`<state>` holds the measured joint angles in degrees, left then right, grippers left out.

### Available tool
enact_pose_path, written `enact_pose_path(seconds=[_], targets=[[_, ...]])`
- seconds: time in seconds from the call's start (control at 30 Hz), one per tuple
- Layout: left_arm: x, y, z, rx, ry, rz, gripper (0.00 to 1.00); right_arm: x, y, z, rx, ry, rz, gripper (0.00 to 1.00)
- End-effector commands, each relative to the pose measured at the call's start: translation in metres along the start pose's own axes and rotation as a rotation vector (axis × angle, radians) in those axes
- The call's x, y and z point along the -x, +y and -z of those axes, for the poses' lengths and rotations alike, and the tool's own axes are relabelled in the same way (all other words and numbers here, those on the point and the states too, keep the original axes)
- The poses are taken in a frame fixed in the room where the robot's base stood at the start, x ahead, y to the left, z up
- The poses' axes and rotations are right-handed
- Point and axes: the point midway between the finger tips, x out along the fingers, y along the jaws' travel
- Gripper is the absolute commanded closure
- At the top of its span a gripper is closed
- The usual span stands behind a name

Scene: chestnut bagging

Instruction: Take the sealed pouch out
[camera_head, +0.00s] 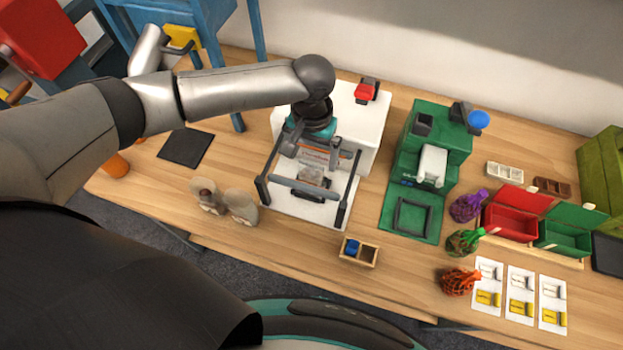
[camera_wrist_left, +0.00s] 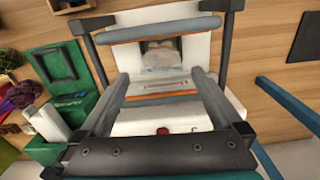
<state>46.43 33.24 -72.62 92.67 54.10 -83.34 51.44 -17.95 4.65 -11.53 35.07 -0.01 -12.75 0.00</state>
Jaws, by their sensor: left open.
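A pale, translucent pouch (camera_head: 312,174) lies in the middle of the white sealing machine (camera_head: 285,207), against a dark block, between the machine's two dark side arms. The pouch also shows in the left wrist view (camera_wrist_left: 160,57), beyond an orange-edged strip. My left gripper (camera_head: 322,163) reaches down over the machine from behind the pouch. In the left wrist view its two fingers (camera_wrist_left: 160,80) are wide apart with nothing between them, short of the pouch. I cannot tell whether a fingertip touches the machine. My right gripper is not in view.
A green machine (camera_head: 452,150) stands to the right. Red (camera_head: 512,222) and green (camera_head: 565,238) open boxes and several net bags lie farther right. Two beige sacks (camera_head: 240,206) stand at left. A small wooden tray (camera_head: 373,254) is in front. Bare table lies around the tray.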

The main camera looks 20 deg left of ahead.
Motion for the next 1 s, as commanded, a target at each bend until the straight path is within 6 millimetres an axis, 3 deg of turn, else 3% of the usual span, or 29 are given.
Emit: enact_pose_path(seconds=[0.1,0.3,0.6,0.9,1.0], targets=[[-0.016,0.0,0.0,0.001,-0.001,0.0,0.0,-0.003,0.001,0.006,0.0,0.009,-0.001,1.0],[-0.028,0.0,0.0,0.0,-0.001,0.001,0.0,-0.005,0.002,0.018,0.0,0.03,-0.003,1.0],[-0.068,-0.002,0.002,0.0,0.0,0.0,0.0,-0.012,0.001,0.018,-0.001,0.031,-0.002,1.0],[-0.073,-0.002,0.002,-0.002,0.001,0.0,0.0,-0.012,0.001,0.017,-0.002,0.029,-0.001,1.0],[-0.073,-0.002,0.002,-0.001,0.001,0.0,0.09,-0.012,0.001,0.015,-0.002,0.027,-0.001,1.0]])
